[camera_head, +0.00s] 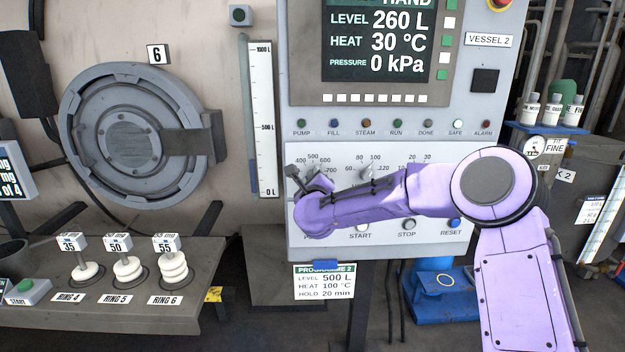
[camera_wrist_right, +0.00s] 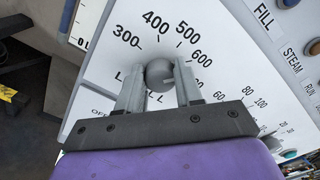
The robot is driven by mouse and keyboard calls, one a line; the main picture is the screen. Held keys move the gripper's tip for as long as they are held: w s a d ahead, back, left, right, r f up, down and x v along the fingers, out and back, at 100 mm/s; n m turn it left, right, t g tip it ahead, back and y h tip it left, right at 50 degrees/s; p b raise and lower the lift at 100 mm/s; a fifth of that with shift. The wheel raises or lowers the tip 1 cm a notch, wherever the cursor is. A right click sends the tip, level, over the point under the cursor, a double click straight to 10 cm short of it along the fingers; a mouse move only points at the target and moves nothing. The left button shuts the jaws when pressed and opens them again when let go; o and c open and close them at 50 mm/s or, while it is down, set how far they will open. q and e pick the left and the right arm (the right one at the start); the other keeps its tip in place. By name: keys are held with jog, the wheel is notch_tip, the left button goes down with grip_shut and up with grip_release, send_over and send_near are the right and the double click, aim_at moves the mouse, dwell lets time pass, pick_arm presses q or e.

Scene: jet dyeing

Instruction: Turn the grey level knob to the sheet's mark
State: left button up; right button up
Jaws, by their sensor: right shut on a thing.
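The grey level knob (camera_wrist_right: 160,75) sits on the white panel inside an arc of numbers from 300 to 600 in the right wrist view. My right gripper (camera_wrist_right: 160,88) is shut on it, one finger on each side. In the head view my right gripper (camera_head: 313,182) is at the panel's left dial and hides most of the knob. I cannot tell clearly where the knob's pointer stands. The programme sheet (camera_head: 324,282) under the panel reads level 500 L, heat 100 °C, hold 20 min. The display (camera_head: 378,40) reads level 260 L. My left gripper is not in view.
The heat knob (camera_head: 367,172) is just right of my right gripper, close to my forearm. Start (camera_head: 362,225), stop (camera_head: 410,224) and reset (camera_head: 454,223) buttons lie below my arm. A bench (camera_head: 100,315) with ring stacks stands at the lower left.

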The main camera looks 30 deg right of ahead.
jog(key=shift+n+p, duration=0.65)
jog(key=shift+n, duration=2.95)
jog(key=o, duration=1)
jog(key=shift+o, duration=0.2)
jog(key=shift+a+f, duration=0.1)
